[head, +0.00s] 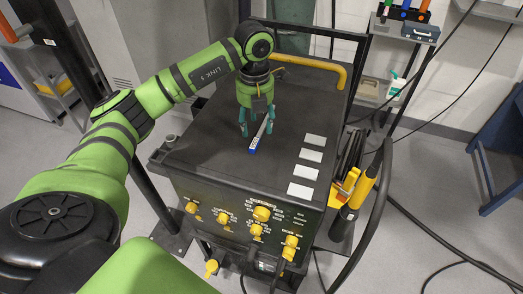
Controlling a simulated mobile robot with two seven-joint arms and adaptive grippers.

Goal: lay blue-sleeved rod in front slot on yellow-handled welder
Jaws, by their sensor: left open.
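The blue-sleeved rod (253,145) is a thin grey rod with a blue end. It lies on the dark top of the welder (210,140), its blue end towards the front panel. My left gripper (256,131) is open and points down, its teal fingers on either side of the rod's grey part. I cannot tell whether the fingers touch the rod. The welder has a yellow handle (318,67) along its back edge and yellow knobs on its front panel. I cannot make out a front slot. My right gripper is not in view.
Several light rectangular plates (309,155) lie in a row on the right of the welder's top. A holder with black and yellow tools (355,188) and hanging cables stand at its right side. A shelf with coloured items (405,28) is at the back right.

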